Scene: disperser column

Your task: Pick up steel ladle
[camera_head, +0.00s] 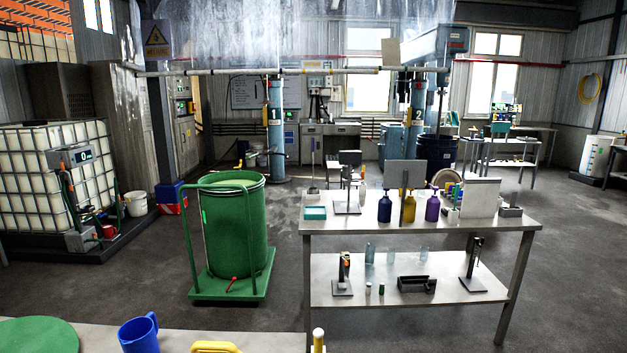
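I cannot make out a steel ladle for certain in the head view. A thin upright grey item (313,160) stands at the back left of the steel workbench (345,228), too small to identify. My gripper is not in view.
A near surface (100,340) at the bottom holds a blue jug (139,335), a green disc (38,336) and a yellow item (215,347). A green drum (236,232) on a wheeled base stands left of the workbench, which holds bottles and stands. Bare floor (575,240) lies right.

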